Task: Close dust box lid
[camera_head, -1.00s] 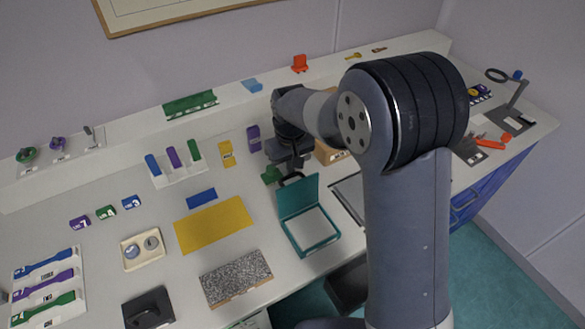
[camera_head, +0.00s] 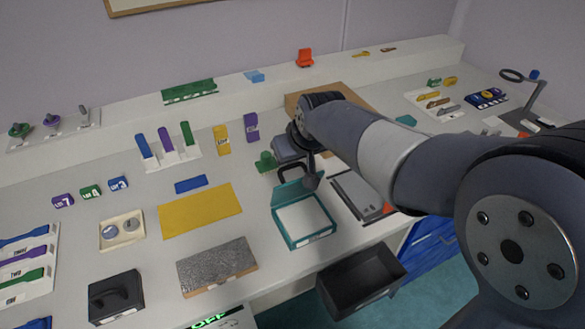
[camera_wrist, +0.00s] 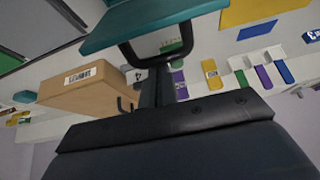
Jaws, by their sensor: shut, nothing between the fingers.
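The teal dust box (camera_head: 306,238) sits on the bench near its front edge, with a pale inside showing. Its teal lid (camera_head: 286,192) is open, raised at the back of the box. A dark loop handle is at its upper edge. My gripper (camera_head: 312,181) is shut and empty, pointing down at the lid's upper right; whether it touches is unclear. In the wrist view the lid (camera_wrist: 150,18) spans the top, with its black handle (camera_wrist: 157,52) just in front of my dark fingers.
A grey flat device (camera_head: 358,196) lies right of the box, and a green block (camera_head: 266,161) behind it. A brown carton (camera_wrist: 88,88) stands nearby. A yellow mat (camera_head: 200,210) lies left. A dark open bin (camera_head: 362,280) is below the bench front.

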